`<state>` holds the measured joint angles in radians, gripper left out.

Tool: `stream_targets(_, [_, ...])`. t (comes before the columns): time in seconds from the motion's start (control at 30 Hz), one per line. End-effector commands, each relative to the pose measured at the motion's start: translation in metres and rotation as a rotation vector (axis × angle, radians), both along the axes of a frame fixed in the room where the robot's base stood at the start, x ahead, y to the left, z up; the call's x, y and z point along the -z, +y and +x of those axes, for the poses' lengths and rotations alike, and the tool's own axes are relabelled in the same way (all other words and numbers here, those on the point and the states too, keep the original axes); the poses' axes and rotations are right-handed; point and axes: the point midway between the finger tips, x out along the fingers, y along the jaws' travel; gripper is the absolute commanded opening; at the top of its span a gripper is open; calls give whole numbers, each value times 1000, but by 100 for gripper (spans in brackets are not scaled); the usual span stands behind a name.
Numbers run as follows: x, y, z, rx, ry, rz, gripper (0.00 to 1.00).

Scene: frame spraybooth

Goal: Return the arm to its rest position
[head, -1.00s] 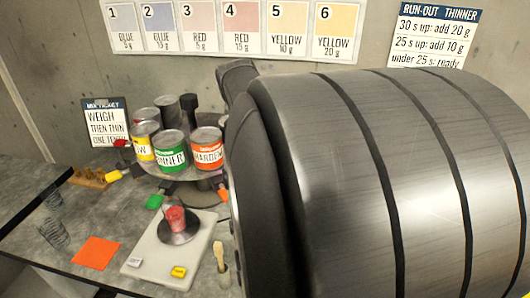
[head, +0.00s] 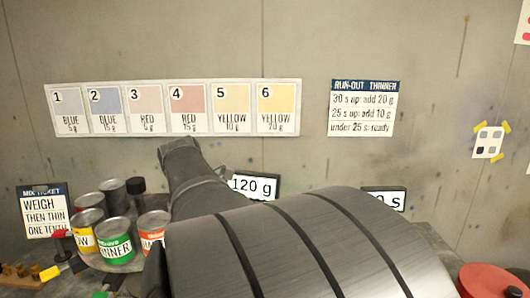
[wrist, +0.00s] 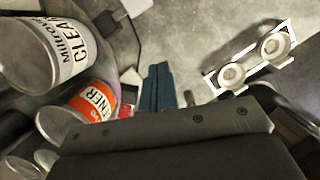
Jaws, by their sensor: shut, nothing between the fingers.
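My gripper (wrist: 157,88) shows in the wrist view as two blue fingers pressed together with nothing between them. It is above the grey bench top. In the wrist view, a can marked CLEAR (wrist: 45,50) and an orange-labelled can (wrist: 82,108) stand to its left, apart from the fingers. In the head view my own arm fills the lower middle, and my gripper's fingers are hidden there.
Several cans, including a green-labelled one (head: 115,240), stand at the left beside the mix ticket sign (head: 44,210). Displays reading 120 g (head: 254,187) and partly hidden seconds (head: 385,198) stand behind my arm. A red round object (head: 492,282) is at lower right.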

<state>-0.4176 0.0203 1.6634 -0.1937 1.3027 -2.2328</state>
Motion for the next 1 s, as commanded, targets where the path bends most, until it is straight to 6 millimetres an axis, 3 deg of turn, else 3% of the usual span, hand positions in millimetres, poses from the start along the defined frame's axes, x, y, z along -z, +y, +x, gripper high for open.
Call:
stream_targets(0.33, [68,-4,17,2,5,-2,0])
stream_targets(0.6, [70,-9,50,1,0,-1,0])
stream_targets(1.0, [70,-10,56,0,0,0,0])
